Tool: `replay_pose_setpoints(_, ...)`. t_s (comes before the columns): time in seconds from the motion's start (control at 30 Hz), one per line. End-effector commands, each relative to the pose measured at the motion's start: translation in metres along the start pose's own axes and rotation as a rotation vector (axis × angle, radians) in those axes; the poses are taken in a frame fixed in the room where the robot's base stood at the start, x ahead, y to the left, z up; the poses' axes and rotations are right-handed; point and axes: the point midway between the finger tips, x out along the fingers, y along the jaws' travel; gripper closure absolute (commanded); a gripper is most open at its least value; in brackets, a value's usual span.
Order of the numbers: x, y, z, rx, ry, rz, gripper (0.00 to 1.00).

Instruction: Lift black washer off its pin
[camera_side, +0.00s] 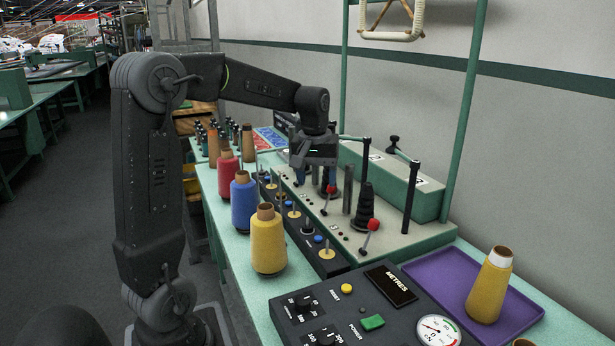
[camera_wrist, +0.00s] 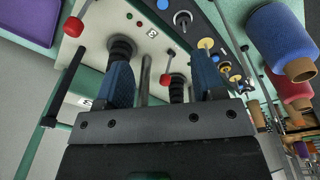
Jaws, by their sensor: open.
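The black washer (camera_side: 307,230) appears to be the dark disc around a pale pin on the black strip, between gold washers. It also shows near the top of the wrist view (camera_wrist: 182,19), small and dark around its pin. The fingers are clear of the washer, and nothing is held.
Red-knobbed levers (camera_side: 373,224), black ribbed boots (camera_side: 365,206) and upright posts (camera_side: 411,198) rise around my gripper. Yellow (camera_side: 268,245), blue (camera_side: 243,205) and red (camera_side: 229,177) thread cones stand beside the strip. A control box (camera_side: 340,310) and purple tray (camera_side: 520,312) are in front.

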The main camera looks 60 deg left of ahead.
Motion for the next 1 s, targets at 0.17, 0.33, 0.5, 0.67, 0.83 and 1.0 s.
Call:
replay_pose_setpoints(0.17,0.027,-0.026,-0.050,-0.181,-0.067,-0.039,0.37)
replay_pose_setpoints(0.33,0.037,-0.035,-0.062,-0.233,-0.086,-0.049,0.37)
replay_pose_setpoints(0.5,0.052,-0.036,-0.061,-0.234,-0.089,-0.051,0.37)
replay_pose_setpoints(0.67,0.080,-0.037,-0.058,-0.233,-0.090,-0.051,0.37)
replay_pose_setpoints(0.83,0.113,-0.038,-0.055,-0.232,-0.090,-0.050,0.37)
replay_pose_setpoints(1.0,0.142,-0.039,-0.052,-0.231,-0.089,-0.050,0.37)
